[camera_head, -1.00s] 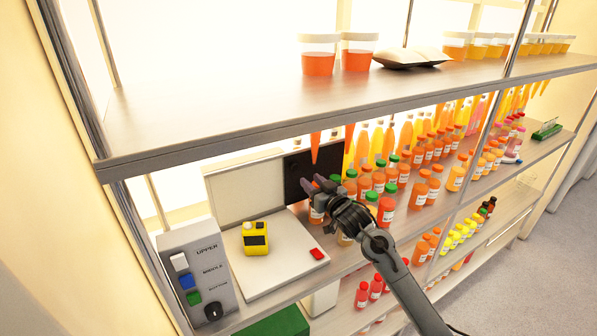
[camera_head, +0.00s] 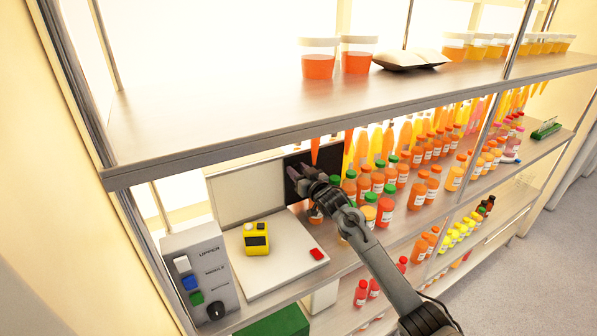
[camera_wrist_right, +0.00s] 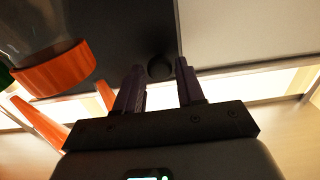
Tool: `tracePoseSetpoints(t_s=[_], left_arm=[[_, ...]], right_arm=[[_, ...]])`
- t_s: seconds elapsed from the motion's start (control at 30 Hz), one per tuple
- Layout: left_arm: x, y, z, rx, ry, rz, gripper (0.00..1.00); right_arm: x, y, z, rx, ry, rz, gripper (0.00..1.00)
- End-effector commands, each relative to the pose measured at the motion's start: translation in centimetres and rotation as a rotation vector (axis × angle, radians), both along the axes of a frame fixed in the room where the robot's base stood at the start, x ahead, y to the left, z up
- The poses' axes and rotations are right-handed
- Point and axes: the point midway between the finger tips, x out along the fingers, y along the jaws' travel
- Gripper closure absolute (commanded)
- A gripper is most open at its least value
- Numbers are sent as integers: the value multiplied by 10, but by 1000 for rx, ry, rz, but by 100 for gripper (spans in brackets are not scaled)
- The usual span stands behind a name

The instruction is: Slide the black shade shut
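The black shade (camera_head: 329,158) is a dark upright panel at the back of the middle shelf, beside the right end of a pale upright panel (camera_head: 245,192). My right gripper (camera_head: 293,176) reaches in from the right in front of the shade. In the right wrist view the shade (camera_wrist_right: 115,28) fills the upper left and bears a round black knob (camera_wrist_right: 160,67). The fingers of my right gripper (camera_wrist_right: 160,74) are open, one on each side of the knob in that view. I cannot tell whether they touch it. My left gripper is not in view.
A yellow device (camera_head: 256,238) and a red piece (camera_head: 317,254) sit on a white base (camera_head: 280,268). A control box (camera_head: 208,272) stands at the left. Several juice bottles (camera_head: 385,210) crowd the shelf right of my arm. The upper shelf (camera_head: 220,120) overhangs.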

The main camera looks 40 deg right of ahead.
Motion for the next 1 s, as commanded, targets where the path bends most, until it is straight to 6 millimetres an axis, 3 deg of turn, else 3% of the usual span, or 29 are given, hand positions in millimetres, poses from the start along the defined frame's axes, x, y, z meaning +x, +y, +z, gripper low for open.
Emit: tracePoseSetpoints(t_s=[0.1,0.33,0.63,0.77,1.0], left_arm=[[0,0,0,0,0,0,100],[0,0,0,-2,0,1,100],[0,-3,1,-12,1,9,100],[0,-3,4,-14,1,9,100],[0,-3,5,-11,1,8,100]], right_arm=[[0,0,0,0,0,0,63],[0,0,0,0,0,0,98],[1,5,0,1,0,2,100],[8,29,1,3,-2,5,100],[26,93,1,5,-2,4,100]])
